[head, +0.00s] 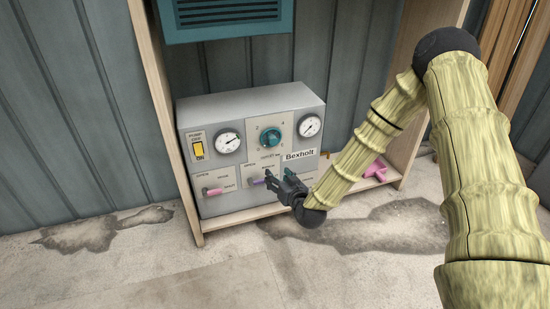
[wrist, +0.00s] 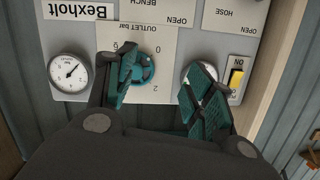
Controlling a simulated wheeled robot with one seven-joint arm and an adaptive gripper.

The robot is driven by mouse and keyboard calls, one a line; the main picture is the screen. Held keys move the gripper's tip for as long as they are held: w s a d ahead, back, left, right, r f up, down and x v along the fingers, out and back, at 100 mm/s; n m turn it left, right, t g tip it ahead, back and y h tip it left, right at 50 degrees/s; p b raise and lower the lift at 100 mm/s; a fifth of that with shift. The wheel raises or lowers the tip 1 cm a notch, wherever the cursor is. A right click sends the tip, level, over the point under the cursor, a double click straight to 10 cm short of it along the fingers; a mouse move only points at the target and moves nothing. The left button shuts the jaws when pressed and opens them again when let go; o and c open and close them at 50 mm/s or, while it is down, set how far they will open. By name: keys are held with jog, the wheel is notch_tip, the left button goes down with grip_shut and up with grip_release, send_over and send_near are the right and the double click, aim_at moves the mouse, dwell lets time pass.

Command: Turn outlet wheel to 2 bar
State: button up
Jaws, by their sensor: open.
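The outlet wheel (head: 271,137) is a round teal knob on a pale plate in the middle of the grey panel. In the wrist view the panel appears upside down, and the wheel (wrist: 147,68) is partly hidden behind my left finger. The plate reads "OUTLET bar" with numbers around the wheel; I cannot tell its setting. My gripper (head: 268,180) is in front of the panel, lower than the wheel in the head view. In the wrist view my gripper (wrist: 168,88) has its teal-padded fingers spread, with nothing between them.
A left gauge (head: 228,141) and a right gauge (head: 310,126) flank the wheel. A yellow switch (head: 198,149) is at the left. A pink lever (head: 214,191) and a purple lever (head: 258,181) sit low on the panel. Wooden posts (head: 165,120) stand beside it; a slatted teal box (head: 225,18) is above.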

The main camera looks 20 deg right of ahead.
aim_at(274, 142)
jog(key=w+d+r+t+b, duration=0.1)
jog(key=w+b, duration=0.1)
jog(key=w, duration=0.2)
jog(key=w+d+b, duration=0.1)
jog(key=w+b, duration=0.2)
jog(key=w, duration=0.2)
jog(key=w+d+r+t+h+b, duration=0.1)
jog(key=w+b, duration=0.1)
jog(key=w, duration=0.3)
jog(key=shift+w+d+r+m+t, duration=0.15)
jog(key=shift+r+m+t, duration=0.15)
jog(key=shift+r, duration=0.05)
jog(key=shift+w+r+b, duration=0.1)
jog(key=shift+w+b, duration=0.3)
jog(key=shift+w, duration=0.25)
jog(key=c, duration=1)
jog(key=shift+c, duration=0.2)
